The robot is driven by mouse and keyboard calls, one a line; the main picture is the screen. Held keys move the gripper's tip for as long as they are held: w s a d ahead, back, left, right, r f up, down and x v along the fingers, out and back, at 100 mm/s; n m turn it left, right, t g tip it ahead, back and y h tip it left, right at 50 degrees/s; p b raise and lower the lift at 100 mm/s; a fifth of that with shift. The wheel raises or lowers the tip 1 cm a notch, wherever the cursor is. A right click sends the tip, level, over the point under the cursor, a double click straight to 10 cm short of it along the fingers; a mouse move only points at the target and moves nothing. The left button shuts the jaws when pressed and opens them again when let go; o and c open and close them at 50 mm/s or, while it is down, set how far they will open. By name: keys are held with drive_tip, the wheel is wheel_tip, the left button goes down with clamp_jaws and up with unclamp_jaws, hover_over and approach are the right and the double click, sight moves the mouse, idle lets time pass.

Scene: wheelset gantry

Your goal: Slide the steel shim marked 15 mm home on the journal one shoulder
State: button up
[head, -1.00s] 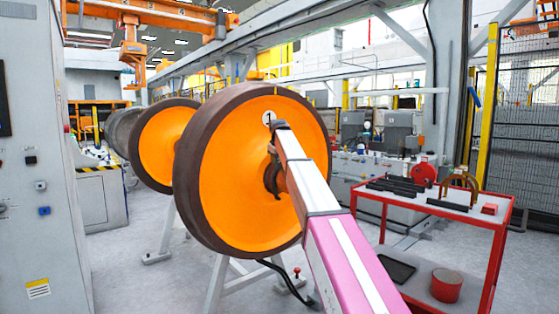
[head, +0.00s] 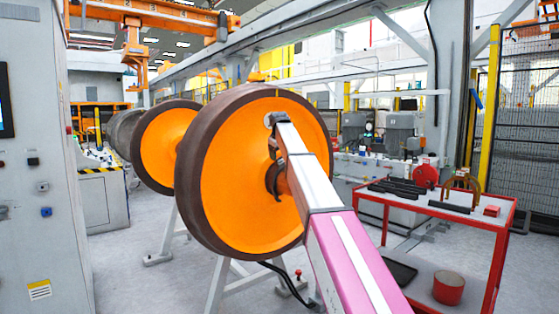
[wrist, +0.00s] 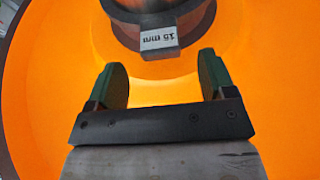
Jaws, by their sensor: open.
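The steel shim (wrist: 161,38) sits around the journal in the wrist view, with a "15 mm" label on its tab, upside down in the picture. The journal (wrist: 128,6) is a brownish cylinder at the top edge, partly cut off. My gripper (wrist: 163,75) is open and empty, its two green-padded fingers apart, pointing towards the shim's tab. A gap shows between the tab and the gripper's palm. In the head view my gripper (head: 273,140) is in front of the orange wheel face (head: 235,190), above the journal. The shim's seating against the shoulder cannot be told.
A red table (head: 392,204) at the right holds dark bars (head: 403,188), horseshoe-shaped pieces (head: 462,185) and a small red block (head: 492,211). A grey cabinet (head: 40,180) stands at the left. Stand legs (head: 217,285) and a cable are under the wheel.

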drive_tip(key=v, duration=0.6)
drive_tip(key=shift+r, duration=0.15)
